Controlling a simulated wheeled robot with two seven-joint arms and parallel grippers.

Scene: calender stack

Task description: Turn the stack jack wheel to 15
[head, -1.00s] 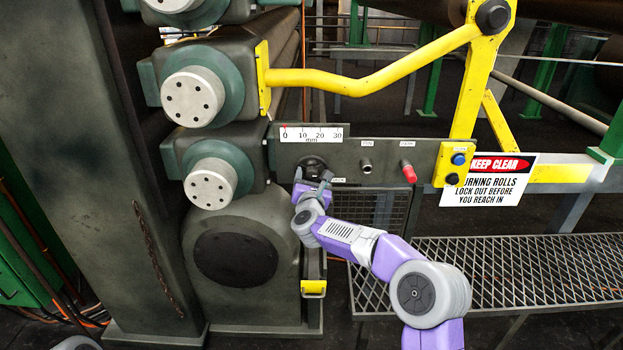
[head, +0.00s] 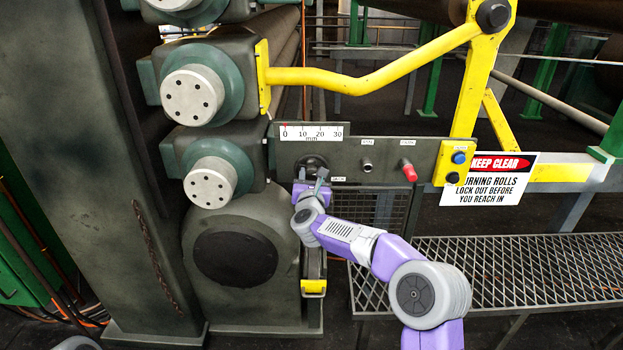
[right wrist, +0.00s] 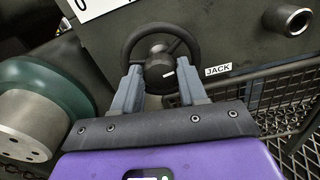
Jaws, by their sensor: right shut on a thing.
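The jack wheel (head: 311,163) is a small dark handwheel on the grey-green panel, beside the JACK label (right wrist: 218,70). In the right wrist view the wheel (right wrist: 160,28) shows a round rim and a dark hub with a short white mark at its lower right. My right gripper (right wrist: 160,88) is shut on the wheel, with one finger at each side of its lower part. It also shows in the head view (head: 311,177). The scale (head: 311,133) above reads 0 to 30 mm, and its red pointer (head: 285,125) stands at 0. My left gripper is out of view.
A bare pipe stub (head: 366,165) and a red-tipped one (head: 409,171) stick out to the right of the wheel. Roll ends (head: 210,185) stand close on the left. A mesh guard (head: 365,208) hangs below the panel, above a grating (head: 480,270).

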